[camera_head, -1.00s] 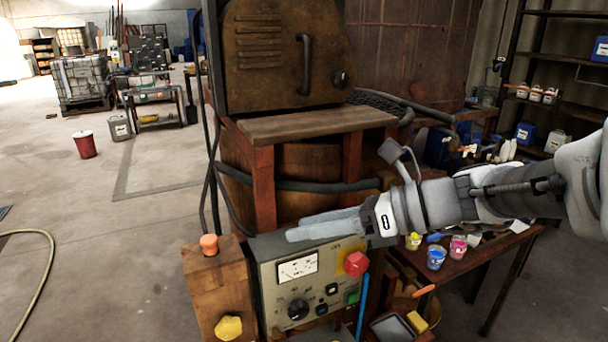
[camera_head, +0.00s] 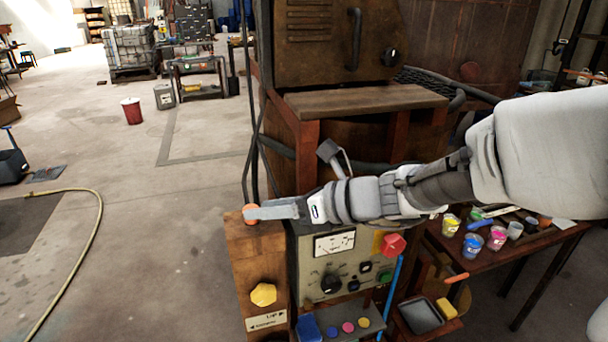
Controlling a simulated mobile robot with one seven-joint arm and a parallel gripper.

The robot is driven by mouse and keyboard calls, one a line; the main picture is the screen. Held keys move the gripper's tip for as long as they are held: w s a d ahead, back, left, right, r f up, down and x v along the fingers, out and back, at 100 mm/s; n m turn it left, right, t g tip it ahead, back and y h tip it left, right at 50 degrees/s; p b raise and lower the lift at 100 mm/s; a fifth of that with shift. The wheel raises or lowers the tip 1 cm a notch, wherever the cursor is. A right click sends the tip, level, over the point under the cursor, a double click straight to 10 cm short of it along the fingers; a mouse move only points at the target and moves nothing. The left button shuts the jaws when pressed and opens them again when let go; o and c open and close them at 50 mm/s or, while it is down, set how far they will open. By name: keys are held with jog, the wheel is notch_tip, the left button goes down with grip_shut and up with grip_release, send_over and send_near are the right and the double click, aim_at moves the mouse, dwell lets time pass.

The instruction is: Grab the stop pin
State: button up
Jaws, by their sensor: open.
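An orange-topped peg (camera_head: 250,220), which looks like the stop pin, stands upright on top of a brown wooden box at the left of the control panel. My gripper (camera_head: 252,212) comes in from the right and points left. Its fingertips overlap the peg in the picture and hide part of it. The jaws are open. I cannot tell whether the peg is between the fingers or just behind them.
A yellow knob (camera_head: 263,294) is on the wooden box's front. The control panel (camera_head: 312,282) carries a red knob (camera_head: 392,245) and a dial. A blue-and-coloured-button tray (camera_head: 345,335) is below. A side table (camera_head: 560,240) holds paint cups. Floor at left is mostly clear.

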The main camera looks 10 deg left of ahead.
jog(key=shift+a+f, duration=0.3)
jog(key=shift+a, duration=0.35)
grip_shut()
